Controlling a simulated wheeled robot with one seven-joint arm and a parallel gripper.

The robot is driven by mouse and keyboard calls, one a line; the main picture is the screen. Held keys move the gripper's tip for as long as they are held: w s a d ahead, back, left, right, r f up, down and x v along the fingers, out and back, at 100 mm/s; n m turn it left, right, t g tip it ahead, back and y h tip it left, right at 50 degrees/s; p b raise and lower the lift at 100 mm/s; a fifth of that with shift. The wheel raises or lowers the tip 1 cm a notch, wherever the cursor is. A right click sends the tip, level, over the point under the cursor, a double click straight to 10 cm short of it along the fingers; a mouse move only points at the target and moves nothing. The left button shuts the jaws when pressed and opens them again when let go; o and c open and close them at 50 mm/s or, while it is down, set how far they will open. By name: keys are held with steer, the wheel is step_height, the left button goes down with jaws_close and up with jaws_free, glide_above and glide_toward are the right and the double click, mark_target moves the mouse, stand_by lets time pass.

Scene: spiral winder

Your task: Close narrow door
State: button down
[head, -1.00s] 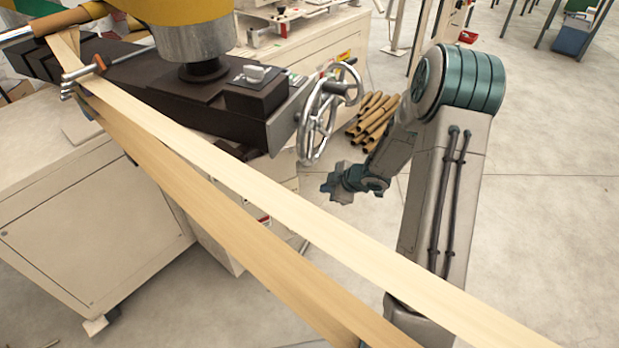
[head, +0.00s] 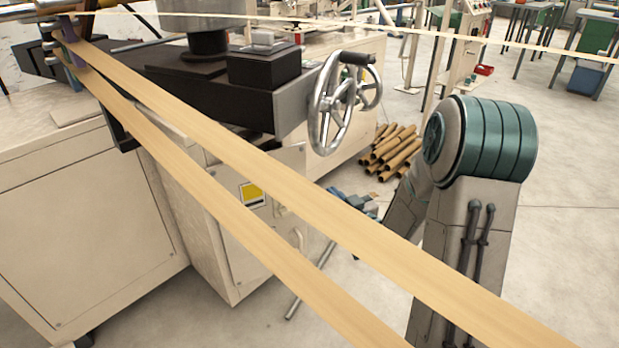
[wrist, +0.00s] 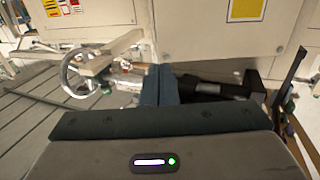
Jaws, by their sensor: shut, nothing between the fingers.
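The narrow cream door seems to be the panel (head: 275,222) with a yellow label on the machine's cabinet, below the handwheel. A light handle (head: 299,238) is on its right side. Two tan strips cross in front and hide parts of it, so I cannot tell how far it stands open. In the wrist view a cream panel (wrist: 210,35) with a yellow label fills the top right. My gripper (wrist: 157,68) is shut and empty, its fingertips just below that panel's lower edge; contact is unclear. In the head view my gripper (head: 340,194) is right of the cabinet, partly hidden by the upper strip.
A chrome handwheel (head: 335,103) juts out above the cabinet. Cardboard tubes (head: 392,152) lie piled on the floor behind my arm. A wide cream cabinet (head: 85,225) stands at left. Floor at the right is open.

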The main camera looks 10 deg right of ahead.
mark_target(305, 162)
steer(key=b+x, duration=0.3)
steer(key=x, duration=1.1)
steer(key=shift+d, duration=0.1)
